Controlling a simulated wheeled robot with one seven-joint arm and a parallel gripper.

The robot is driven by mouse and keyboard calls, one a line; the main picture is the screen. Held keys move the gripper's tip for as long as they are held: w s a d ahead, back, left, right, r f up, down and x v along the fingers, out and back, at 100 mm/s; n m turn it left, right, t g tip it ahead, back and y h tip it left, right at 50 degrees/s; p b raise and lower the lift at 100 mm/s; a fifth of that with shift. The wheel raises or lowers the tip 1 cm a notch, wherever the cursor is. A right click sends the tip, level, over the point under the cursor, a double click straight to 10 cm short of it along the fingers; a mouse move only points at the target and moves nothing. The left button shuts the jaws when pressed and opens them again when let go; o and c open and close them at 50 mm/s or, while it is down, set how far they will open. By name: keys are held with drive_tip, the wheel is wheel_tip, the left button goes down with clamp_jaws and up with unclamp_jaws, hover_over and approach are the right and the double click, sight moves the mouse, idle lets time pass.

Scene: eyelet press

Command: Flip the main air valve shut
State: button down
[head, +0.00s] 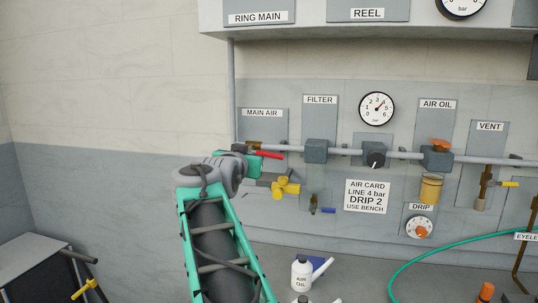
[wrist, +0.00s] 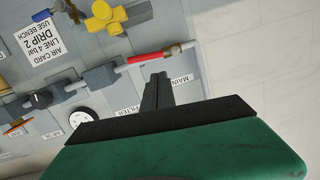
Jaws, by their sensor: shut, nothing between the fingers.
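The main air valve has a red lever (head: 266,154) on the grey pipe below the MAIN AIR label (head: 262,113). The lever lies roughly along the pipe, pointing right in the head view. The lever also shows in the wrist view (wrist: 147,57), close to the fingertips. My gripper (wrist: 159,77) is shut and empty, its fingers pointing at the pipe beside the lever. I cannot tell whether they touch it. In the head view my gripper (head: 241,151) covers part of the valve body.
A yellow handle (head: 287,187) sits just below the valve. To the right along the pipe are the filter block (head: 317,151), a black knob (head: 375,156) and the air oil unit (head: 437,157). An oil bottle (head: 302,272) stands on the bench. The wall at left is bare.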

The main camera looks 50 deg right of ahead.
drive_tip(key=shift+m+g+h, duration=0.4)
drive_tip(key=shift+m+h, duration=0.3)
drive_tip(key=shift+h, duration=0.1)
drive_tip(key=s+d+r, duration=0.2)
drive_tip(key=d+r, duration=0.1)
drive_tip(key=shift+s+r, duration=0.1)
drive_tip(key=shift+s, duration=0.05)
drive_tip(key=p, duration=0.4)
hover_over(264, 154)
drive_tip(key=s+a, duration=0.2)
drive_tip(key=s, duration=0.2)
drive_tip(key=f, duration=0.3)
drive_tip(key=w+f+p, duration=0.1)
drive_tip(key=shift+d+f, duration=0.25)
drive_tip(key=shift+d, duration=0.15)
drive_tip(key=shift+f+b, duration=0.15)
drive_tip(key=shift+b, duration=0.25)
